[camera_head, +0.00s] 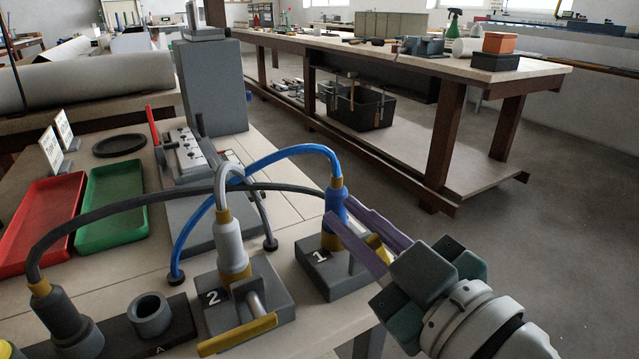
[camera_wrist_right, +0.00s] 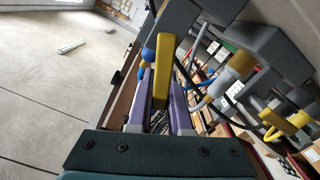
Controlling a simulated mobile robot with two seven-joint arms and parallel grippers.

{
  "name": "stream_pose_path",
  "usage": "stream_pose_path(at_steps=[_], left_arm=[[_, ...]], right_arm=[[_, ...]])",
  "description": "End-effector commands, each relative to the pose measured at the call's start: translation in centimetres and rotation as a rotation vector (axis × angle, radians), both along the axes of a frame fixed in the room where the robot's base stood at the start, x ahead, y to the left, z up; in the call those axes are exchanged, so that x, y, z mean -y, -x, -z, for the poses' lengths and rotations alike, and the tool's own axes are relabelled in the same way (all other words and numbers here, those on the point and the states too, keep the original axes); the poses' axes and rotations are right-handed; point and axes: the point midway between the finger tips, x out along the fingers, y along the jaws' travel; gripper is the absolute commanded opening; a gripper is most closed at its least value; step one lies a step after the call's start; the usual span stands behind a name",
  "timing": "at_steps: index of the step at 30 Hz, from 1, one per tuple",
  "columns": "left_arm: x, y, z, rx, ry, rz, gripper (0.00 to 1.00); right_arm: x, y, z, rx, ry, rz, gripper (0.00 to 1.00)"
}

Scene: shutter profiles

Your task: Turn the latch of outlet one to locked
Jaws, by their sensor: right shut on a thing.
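Outlet one (camera_head: 325,281) is a grey block marked 1 on the near table, with a blue plug (camera_head: 335,207) standing upright in it. Its latch has a yellow handle (camera_head: 381,253), beside the plug on the right. My right gripper (camera_head: 352,232) reaches in from the lower right, its purple fingers shut on this handle. In the right wrist view the yellow handle (camera_wrist_right: 186,72) lies between the two fingers (camera_wrist_right: 163,98). The fingers partly hide the latch in the head view. My left gripper is not in view.
Outlet two (camera_head: 281,292), marked 2, stands close on the left with a grey plug (camera_head: 231,240) and a yellow latch handle (camera_head: 238,335). Cables arch over the table. A dark plug (camera_head: 65,318), red tray (camera_head: 40,220) and green tray (camera_head: 112,208) lie farther left.

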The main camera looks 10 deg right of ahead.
Motion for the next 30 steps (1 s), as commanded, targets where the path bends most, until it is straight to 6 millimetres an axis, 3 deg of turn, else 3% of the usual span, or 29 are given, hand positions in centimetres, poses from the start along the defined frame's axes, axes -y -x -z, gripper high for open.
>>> stream_pose_path(at_steps=[30], left_arm=[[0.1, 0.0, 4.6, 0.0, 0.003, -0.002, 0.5]], right_arm=[[-2.5, 0.9, 3.6, 0.317, 0.875, -0.001, 0.0]])
